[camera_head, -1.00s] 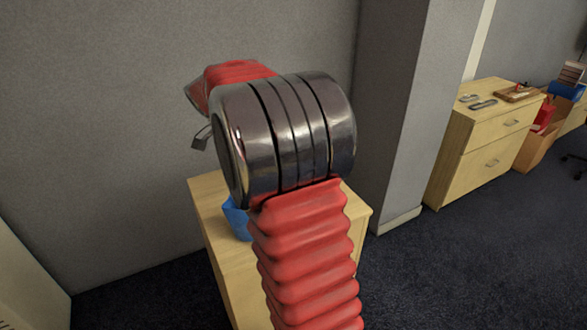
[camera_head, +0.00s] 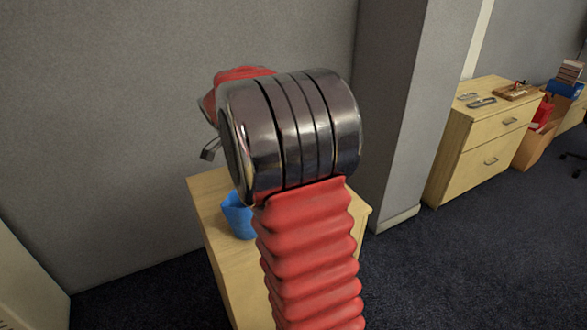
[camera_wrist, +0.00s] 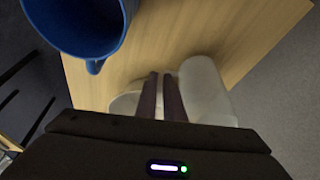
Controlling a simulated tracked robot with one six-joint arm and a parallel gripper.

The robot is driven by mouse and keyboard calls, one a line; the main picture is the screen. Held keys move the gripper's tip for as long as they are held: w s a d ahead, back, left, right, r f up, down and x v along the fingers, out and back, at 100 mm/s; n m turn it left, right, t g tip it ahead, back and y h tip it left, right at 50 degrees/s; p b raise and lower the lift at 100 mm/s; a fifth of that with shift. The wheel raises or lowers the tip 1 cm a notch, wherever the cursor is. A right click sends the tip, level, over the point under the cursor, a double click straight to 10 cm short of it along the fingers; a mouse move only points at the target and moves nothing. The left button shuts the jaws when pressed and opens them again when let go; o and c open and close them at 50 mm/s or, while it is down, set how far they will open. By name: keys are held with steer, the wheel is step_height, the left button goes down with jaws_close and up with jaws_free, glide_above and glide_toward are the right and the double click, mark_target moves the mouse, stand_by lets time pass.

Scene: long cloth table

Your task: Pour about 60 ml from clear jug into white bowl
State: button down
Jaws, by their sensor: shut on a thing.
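In the wrist view, my gripper (camera_wrist: 162,78) has its two dark fingers close together, shut on the clear jug. The jug (camera_wrist: 204,88) looks pale and translucent, just right of the fingers; its gripped part is hidden. A pale rounded rim, which looks like the white bowl (camera_wrist: 122,104), shows left of the fingers, partly covered by them and by the gripper body. I cannot tell the gap between jug and bowl, or any liquid level. In the head view my arm hides jug and bowl.
A blue cup-like container (camera_head: 238,215) with a handle stands on the wooden cabinet top (camera_head: 212,190); it is large at upper left in the wrist view (camera_wrist: 85,50). A grey wall stands behind. Another wooden cabinet (camera_head: 485,140) with small items is at right.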

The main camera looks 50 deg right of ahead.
steer(key=t+y, duration=0.2)
steer(key=s+d+t+y+p, duration=0.1)
steer(key=t+y, duration=0.1)
steer(key=t, duration=0.1)
steer(key=s+d+t+y+p, duration=0.1)
steer(key=t+y, duration=0.1)
steer(key=shift+s+d+r+m+t, duration=0.15)
steer(key=shift+s+r+m+t, duration=0.15)
steer(key=shift+m+t, duration=0.1)
stand_by(0.6)
steer(key=shift+w+r+t+y+p, duration=0.15)
steer(key=shift+r+t+y+p, duration=0.15)
steer(key=shift+t+y+p, duration=0.3)
steer(key=shift+s+d, duration=0.1)
steer(key=shift+s, duration=0.3)
stand_by(0.6)
steer(key=shift+s+d+f, duration=0.1)
steer(key=shift+s, duration=0.05)
steer(key=shift+p, duration=0.3)
steer(key=shift+s+f+t+y, duration=0.1)
steer(key=shift+t+y, duration=0.2)
stand_by(0.4)
